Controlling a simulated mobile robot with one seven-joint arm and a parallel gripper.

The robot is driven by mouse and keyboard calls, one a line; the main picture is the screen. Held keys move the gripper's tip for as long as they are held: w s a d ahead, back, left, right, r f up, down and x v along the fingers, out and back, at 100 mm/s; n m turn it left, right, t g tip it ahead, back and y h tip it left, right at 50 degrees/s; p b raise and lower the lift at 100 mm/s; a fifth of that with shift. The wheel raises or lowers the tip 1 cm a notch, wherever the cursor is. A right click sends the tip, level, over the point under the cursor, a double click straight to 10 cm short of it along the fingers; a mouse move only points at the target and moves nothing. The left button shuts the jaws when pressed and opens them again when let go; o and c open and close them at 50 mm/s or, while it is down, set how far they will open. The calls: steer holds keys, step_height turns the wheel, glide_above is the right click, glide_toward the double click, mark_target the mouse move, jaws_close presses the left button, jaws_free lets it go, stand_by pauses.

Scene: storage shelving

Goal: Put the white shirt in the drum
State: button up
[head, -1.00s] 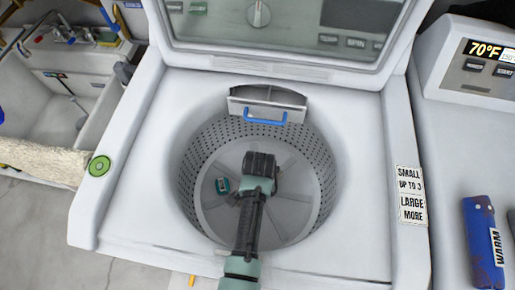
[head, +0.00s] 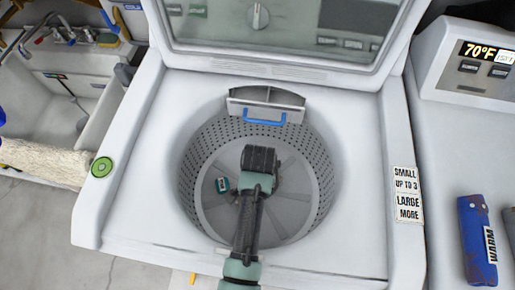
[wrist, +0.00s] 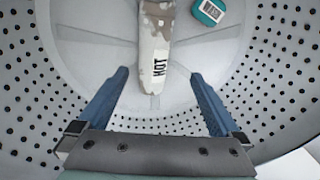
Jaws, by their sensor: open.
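The drum (head: 310,180) of the open white washer is a perforated metal tub, and it fills the wrist view (wrist: 270,85). My gripper (head: 260,160) is inside the drum opening, pointing down. In the wrist view its two blue fingers (wrist: 160,76) are spread apart. A white, brown-stained cloth roll marked HOT (wrist: 155,50), seemingly the white shirt, shows in the drum beyond and between the fingers, with gaps on both sides. I cannot tell whether it lies flat on the drum floor. My gripper and arm hide it in the head view.
A teal labelled item (head: 222,185) lies on the drum floor, also in the wrist view (wrist: 208,12). A blue-handled dispenser (head: 265,110) juts from the drum's back rim. The raised lid (head: 290,55) stands behind. A blue roll marked WARM (head: 477,240) lies on the machine at right.

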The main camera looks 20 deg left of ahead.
step_height(320, 180, up, 8)
steer(key=s, duration=0.1)
steer(key=shift+s+d+r+p, duration=0.15)
steer(key=shift+d+p, duration=0.2)
steer(key=shift+p, duration=0.1)
steer(key=w+r+n+t+y, duration=0.1)
steer(key=w+r+t, duration=0.5)
steer(key=w+r, duration=0.6)
steer(key=w+d+r+n+t, duration=0.1)
steer(key=w+r+t, duration=0.15)
steer(key=r, duration=0.55)
steer(key=w+d+r+t, duration=0.1)
steer(key=d+r+t, duration=0.15)
steer(key=r, duration=0.55)
steer(key=w+d+r+n+t, duration=0.1)
steer(key=w+r+t, duration=0.15)
steer(key=r, duration=0.65)
steer(key=s+d+r+t, duration=0.2)
steer(key=s+r+t, duration=0.2)
steer(key=r, duration=0.6)
steer(key=s+d+r+n+t+h, duration=0.1)
steer(key=s+r+t, duration=0.3)
steer(key=r, duration=0.6)
steer(key=s+d+r+n+t+h, duration=0.1)
steer(key=s+d+r+t, duration=0.3)
steer(key=s+r, duration=0.4)
step_height(320, 180, up, 2)
steer(key=shift+r, duration=0.15)
steer(key=shift+s, duration=0.1)
